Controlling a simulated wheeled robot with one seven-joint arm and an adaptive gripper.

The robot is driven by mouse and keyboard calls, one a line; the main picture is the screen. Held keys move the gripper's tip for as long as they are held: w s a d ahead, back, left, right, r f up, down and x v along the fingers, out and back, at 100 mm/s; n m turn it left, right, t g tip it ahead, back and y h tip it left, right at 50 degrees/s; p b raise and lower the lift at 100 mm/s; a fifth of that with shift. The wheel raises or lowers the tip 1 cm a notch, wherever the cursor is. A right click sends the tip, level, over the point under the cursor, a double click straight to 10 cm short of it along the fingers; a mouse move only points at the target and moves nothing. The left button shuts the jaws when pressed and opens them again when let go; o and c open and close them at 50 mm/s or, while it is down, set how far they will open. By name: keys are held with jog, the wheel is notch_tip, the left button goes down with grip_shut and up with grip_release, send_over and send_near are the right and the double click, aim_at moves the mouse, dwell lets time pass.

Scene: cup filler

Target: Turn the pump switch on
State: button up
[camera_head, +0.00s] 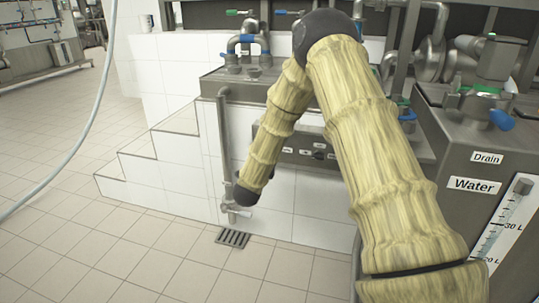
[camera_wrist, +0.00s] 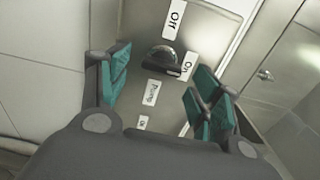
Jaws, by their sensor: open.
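The pump switch (camera_wrist: 163,58) is a dark rotary knob on a grey metal panel, seen in the wrist view. It lies between the "Off" label (camera_wrist: 174,19) and the "On" label (camera_wrist: 187,67), with the "Pump" label (camera_wrist: 150,92) below it. I cannot tell its exact setting. My gripper (camera_wrist: 157,82) is open, with its teal-padded fingers on either side of the knob and a visible gap to it.
A grey tank labelled "Water" (camera_head: 474,185) with valves stands at the right. A vertical drain pipe with a tap (camera_head: 229,190) stands beside the tiled wall near my arm. White tiled steps (camera_head: 150,168) are at the left.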

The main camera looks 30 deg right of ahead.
jog(key=v, duration=1)
jog(key=shift+s+a, duration=0.2)
jog(key=shift+s, duration=0.05)
jog(key=s+a+f+n+g+y, duration=0.1)
jog(key=s+a+f+n+y, duration=0.3)
jog(key=f, duration=0.5)
jog(key=s+a+f+n+g+y, duration=0.1)
jog(key=s+a+f+n+y, duration=0.35)
jog(key=f, duration=0.45)
jog(key=s+a+f+n+y, duration=0.1)
jog(key=s+a+f+n, duration=0.35)
jog(key=f+n, duration=0.3)
jog(key=s+a+f+n+g+y, duration=0.1)
jog(key=s+a+f+n+g, duration=0.2)
jog(key=s, duration=0.7)
jog(key=s+a+f+n+g+y, duration=0.1)
jog(key=s+f+n+g+y, duration=0.15)
jog(key=s+f+n, duration=0.6)
jog(key=s+a+f+g+y, duration=0.15)
jog(key=s+g, duration=0.25)
jog(key=s, duration=0.9)
notch_tip(320, 180, up, 37)
jog(key=p, duration=3.7)
jog(key=shift+a+h, duration=0.35)
